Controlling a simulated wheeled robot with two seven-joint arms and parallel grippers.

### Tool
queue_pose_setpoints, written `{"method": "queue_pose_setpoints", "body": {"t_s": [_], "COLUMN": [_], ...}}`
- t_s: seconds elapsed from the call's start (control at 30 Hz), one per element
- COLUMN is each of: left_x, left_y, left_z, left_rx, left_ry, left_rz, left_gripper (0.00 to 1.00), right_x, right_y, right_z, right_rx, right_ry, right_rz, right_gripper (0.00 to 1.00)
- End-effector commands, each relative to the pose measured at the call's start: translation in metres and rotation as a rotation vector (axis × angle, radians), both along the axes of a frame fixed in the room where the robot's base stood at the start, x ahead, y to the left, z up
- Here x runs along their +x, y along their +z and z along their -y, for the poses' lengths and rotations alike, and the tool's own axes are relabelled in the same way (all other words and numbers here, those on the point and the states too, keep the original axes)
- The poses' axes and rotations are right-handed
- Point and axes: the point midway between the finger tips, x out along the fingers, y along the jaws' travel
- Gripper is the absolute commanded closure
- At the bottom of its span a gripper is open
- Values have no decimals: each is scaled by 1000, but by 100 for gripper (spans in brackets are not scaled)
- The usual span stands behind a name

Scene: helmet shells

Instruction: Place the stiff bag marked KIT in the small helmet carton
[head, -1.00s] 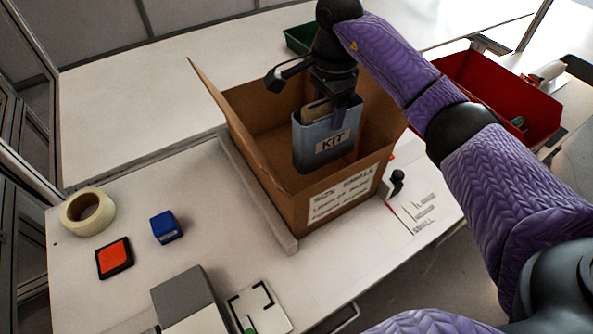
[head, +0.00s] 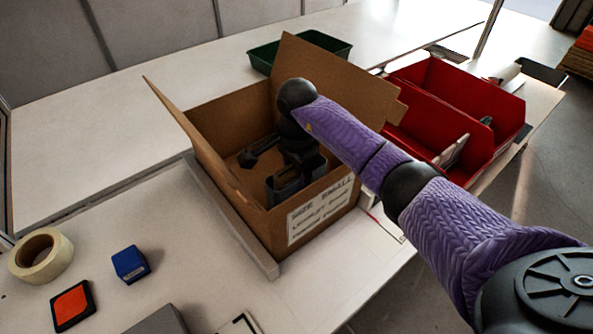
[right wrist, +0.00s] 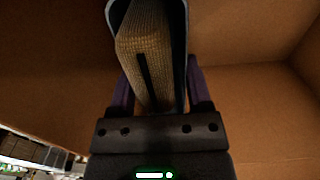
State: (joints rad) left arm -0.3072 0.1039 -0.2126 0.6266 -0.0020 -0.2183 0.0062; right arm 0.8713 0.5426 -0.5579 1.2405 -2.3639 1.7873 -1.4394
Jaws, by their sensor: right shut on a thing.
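The small helmet carton (head: 277,236) stands open on the table, flaps up, with a printed label (head: 320,210) reading SIZE SMALL on its front. My right gripper (head: 299,176) is down inside it, shut on the stiff grey-blue bag (head: 284,194). The carton's front wall hides the bag's lower part and its KIT mark. In the right wrist view the bag's rim (right wrist: 181,32) sits between my fingers (right wrist: 160,88), with a tan ribbed thing inside the bag. I cannot tell whether the bag touches the carton floor. My left gripper is not in view.
Red bins (head: 455,95) stand right of the carton and a green tray (head: 262,58) behind it. A tape roll (head: 41,254), a blue block (head: 130,264) and an orange-and-black pad (head: 71,306) lie at the left. A raised strip (head: 232,222) runs along the carton's left side.

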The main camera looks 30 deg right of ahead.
Motion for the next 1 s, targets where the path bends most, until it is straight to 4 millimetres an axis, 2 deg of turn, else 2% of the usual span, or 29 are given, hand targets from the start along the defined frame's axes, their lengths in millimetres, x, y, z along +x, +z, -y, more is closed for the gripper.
{"method": "queue_pose_setpoints", "body": {"t_s": [0.1, 0.13, 0.27, 0.3, 0.53, 0.63, 0.9, 1.0], "left_x": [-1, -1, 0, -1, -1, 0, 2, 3], "left_y": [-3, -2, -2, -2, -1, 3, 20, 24], "left_z": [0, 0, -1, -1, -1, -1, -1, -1], "left_rx": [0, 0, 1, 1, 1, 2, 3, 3], "left_ry": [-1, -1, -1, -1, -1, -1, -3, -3], "left_rz": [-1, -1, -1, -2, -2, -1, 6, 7], "left_gripper": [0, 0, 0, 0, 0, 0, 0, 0], "right_x": [0, 0, 0, 0, 0, 1, 1, 1], "right_y": [-3, -3, -2, -2, -1, 9, 84, 105], "right_z": [0, 0, 0, 0, 0, 0, 1, 1], "right_rx": [-1, 0, 0, 0, 0, -1, -1, -1], "right_ry": [0, 0, 0, 0, 0, 0, 0, -1], "right_rz": [0, 0, 0, 0, 0, 2, 5, 4], "right_gripper": [100, 32, 5, 1, 1, 1, 1, 1]}}
